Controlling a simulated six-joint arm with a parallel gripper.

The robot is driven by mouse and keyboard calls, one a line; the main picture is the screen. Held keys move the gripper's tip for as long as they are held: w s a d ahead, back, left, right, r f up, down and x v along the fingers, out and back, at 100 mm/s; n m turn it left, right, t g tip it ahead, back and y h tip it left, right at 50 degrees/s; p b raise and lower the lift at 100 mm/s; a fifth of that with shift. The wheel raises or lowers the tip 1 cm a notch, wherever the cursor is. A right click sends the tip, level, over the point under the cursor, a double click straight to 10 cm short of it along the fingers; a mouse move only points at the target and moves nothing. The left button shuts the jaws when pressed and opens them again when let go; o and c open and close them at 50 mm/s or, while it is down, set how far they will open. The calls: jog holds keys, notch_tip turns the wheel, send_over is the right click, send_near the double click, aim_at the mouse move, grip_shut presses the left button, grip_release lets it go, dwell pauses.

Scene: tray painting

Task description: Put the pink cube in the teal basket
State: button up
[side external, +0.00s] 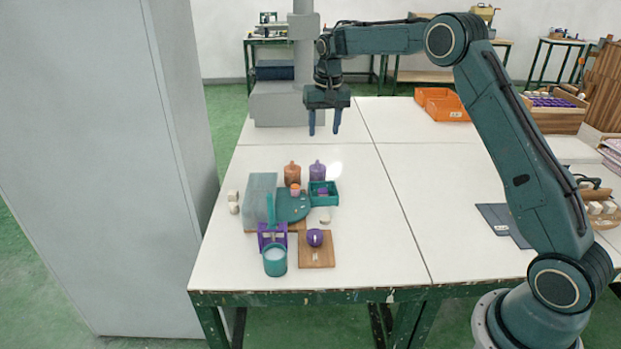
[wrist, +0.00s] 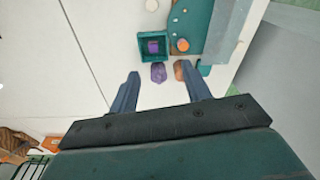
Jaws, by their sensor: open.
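The teal basket (side external: 325,203) is a small square open box on the white table; it also shows in the wrist view (wrist: 141,49). A purple block (wrist: 154,46) lies inside it. Beside it on the teal board (side external: 291,209) stands a small item with an orange top (side external: 295,187) and a pinkish lower part. I cannot tell whether that pinkish part is the pink cube; no other pink cube shows clearly. My gripper (side external: 323,133) is open and empty, pointing down high above the table, behind the basket in the side view.
Orange (side external: 292,171) and purple (side external: 318,169) bottle-like items stand behind the basket. A pale translucent block (side external: 262,194) stands left. A teal cup (side external: 275,265) and a wooden board (side external: 317,258) with a purple mug (side external: 314,238) are in front.

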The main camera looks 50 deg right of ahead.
jog(key=s+a+r+n+t, duration=0.1)
jog(key=s+a+r+n, duration=0.1)
jog(key=s+a+r, duration=0.45)
jog(key=s+a+r+n+t, duration=0.1)
jog(key=s+a+r, duration=0.2)
jog(key=s+r, duration=0.65)
jog(key=s+a+f+n, duration=0.1)
jog(key=s+f, duration=0.1)
jog(key=s, duration=0.6)
jog(key=s+a+f+n+t, duration=0.1)
jog(key=s+a+f, duration=0.1)
jog(key=s, duration=0.6)
jog(key=s+a+f+n+t, duration=0.1)
jog(key=s+f, duration=0.2)
jog(key=s, duration=0.4)
jog(key=shift+s+a+n, duration=0.3)
jog(key=shift+s+a, duration=0.1)
